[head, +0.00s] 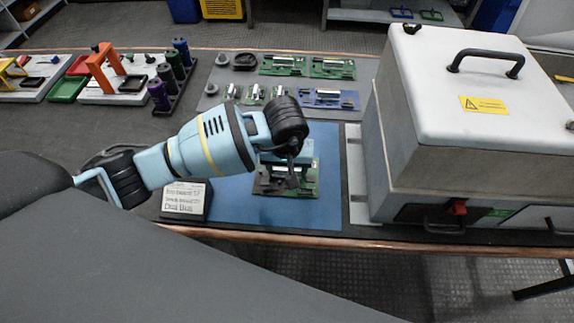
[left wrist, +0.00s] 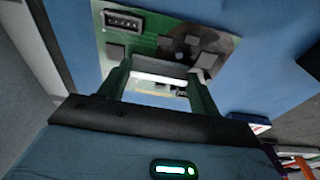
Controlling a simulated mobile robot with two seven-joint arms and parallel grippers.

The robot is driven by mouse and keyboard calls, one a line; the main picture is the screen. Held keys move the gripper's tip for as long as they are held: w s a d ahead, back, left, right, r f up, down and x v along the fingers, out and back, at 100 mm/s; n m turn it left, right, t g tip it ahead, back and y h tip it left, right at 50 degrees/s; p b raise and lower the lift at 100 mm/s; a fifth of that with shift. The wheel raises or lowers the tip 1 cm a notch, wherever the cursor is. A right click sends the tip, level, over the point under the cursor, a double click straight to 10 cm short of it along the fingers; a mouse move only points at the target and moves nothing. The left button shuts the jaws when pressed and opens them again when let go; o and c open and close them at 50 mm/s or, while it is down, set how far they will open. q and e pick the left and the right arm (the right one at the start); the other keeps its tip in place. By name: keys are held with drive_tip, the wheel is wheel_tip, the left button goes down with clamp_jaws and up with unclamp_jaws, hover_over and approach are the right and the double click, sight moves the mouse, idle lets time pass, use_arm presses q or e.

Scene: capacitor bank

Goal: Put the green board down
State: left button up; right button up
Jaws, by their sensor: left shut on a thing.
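The green board (head: 303,179) is below my left gripper (head: 290,168), over the blue mat (head: 232,206) in the head view. It carries dark and pale parts. In the left wrist view, the board (left wrist: 135,42) fills the upper middle with blue mat around it. My left gripper (left wrist: 158,88) is shut on the board, with a pale bar of it between the dark green fingers. The wrist hides part of the board in the head view. I cannot tell whether the board touches the mat or hangs just above it. My right gripper is not in view.
A large grey-white lidded box (head: 470,110) with a black handle stands right of the mat. A small sign (head: 184,200) stands at the mat's left front. Several other boards (head: 332,68) lie behind. Spools (head: 172,80) and trays are at the back left.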

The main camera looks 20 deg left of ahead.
use_arm(q)
drive_tip(key=shift+f, duration=0.1)
drive_tip(key=o, duration=1.1)
drive_tip(key=shift+c, duration=0.2)
drive_tip(key=shift+r, duration=0.2)
wheel_tip(320, 180, up, 12)
drive_tip(key=s, duration=0.1)
drive_tip(key=shift+s+d+p, duration=0.25)
drive_tip(key=shift+s+p, duration=0.05)
drive_tip(key=shift+s, duration=0.05)
drive_tip(key=shift+f, duration=0.1)
